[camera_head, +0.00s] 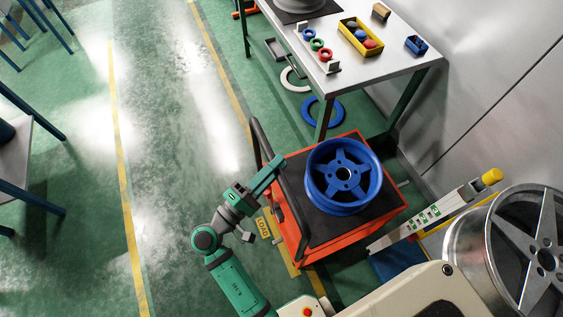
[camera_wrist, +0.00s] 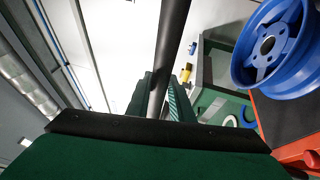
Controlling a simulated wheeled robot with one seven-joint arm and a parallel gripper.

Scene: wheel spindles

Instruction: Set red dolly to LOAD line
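The red dolly (camera_head: 312,250), an orange-red cart with a black top, stands right of centre in the head view. A blue wheel (camera_head: 345,178) lies on it; the wheel also shows in the wrist view (camera_wrist: 268,48). Its black handle (camera_head: 283,190) rises on the left side. My gripper (camera_head: 277,166) is at this handle. In the wrist view the dark bar (camera_wrist: 170,40) passes between the fingers, which sit close on both sides, so it appears shut on it. A yellow LOAD label (camera_head: 263,228) and yellow floor line (camera_head: 278,248) lie at the dolly's lower left, partly hidden by it.
A table (camera_head: 385,85) with small parts and a yellow bin (camera_head: 360,38) stands behind the dolly. Blue (camera_head: 322,111) and white rings lie near it. A silver wheel (camera_head: 540,250) is at the right. Open green floor (camera_head: 180,150) lies to the left.

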